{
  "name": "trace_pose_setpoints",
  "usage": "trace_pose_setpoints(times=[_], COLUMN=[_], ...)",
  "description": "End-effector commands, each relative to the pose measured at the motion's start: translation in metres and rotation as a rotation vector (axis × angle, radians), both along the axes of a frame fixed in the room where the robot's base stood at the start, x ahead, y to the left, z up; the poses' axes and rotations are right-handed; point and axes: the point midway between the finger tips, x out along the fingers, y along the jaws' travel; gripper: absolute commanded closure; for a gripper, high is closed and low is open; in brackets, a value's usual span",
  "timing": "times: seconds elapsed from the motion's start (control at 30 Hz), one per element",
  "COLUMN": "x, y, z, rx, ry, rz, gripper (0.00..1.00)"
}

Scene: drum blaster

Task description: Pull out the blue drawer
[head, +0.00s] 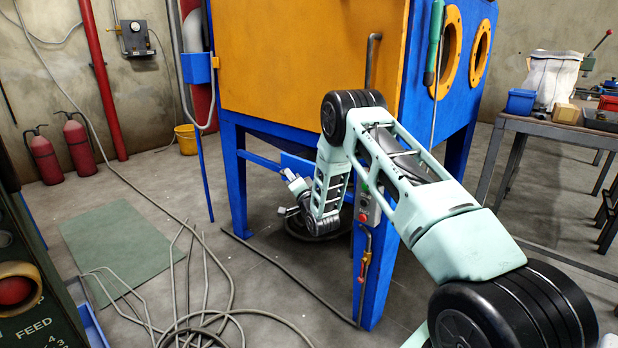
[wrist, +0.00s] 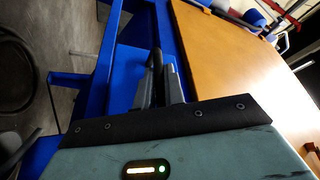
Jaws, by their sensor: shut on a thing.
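The blue drawer (head: 297,162) shows in the head view as a small blue panel low under the orange cabinet, partly hidden by my arm. In the wrist view, the blue drawer (wrist: 130,72) lies just beyond my fingers, with a dark curved handle (wrist: 155,57) at its edge. My gripper (wrist: 162,72) is shut on this handle. In the head view my arm reaches in front of the cabinet and its end sits low by the drawer; the fingers are too small there to make out. How far out the drawer stands, I cannot tell.
The orange and blue blasting cabinet (head: 290,60) stands on blue legs, one leg (head: 375,270) close to my arm. Hoses (head: 205,320) lie on the floor at the left. A workbench (head: 560,130) stands at the right. The floor before the cabinet is mostly open.

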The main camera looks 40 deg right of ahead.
Motion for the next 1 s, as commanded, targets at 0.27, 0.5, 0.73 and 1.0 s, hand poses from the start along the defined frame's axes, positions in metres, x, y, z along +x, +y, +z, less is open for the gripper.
trace_pose_setpoints(times=[0.27,0.5,0.73,1.0], x=[-0.008,-0.012,-0.013,-0.013], y=[0.061,0.085,0.088,0.088], z=[0.000,-0.001,-0.001,-0.001], rx=[0.002,0.001,0.001,0.000], ry=[0.004,0.004,0.003,0.003], rz=[0.002,0.000,-0.001,-0.001], gripper=[1.00,1.00,1.00,0.67])
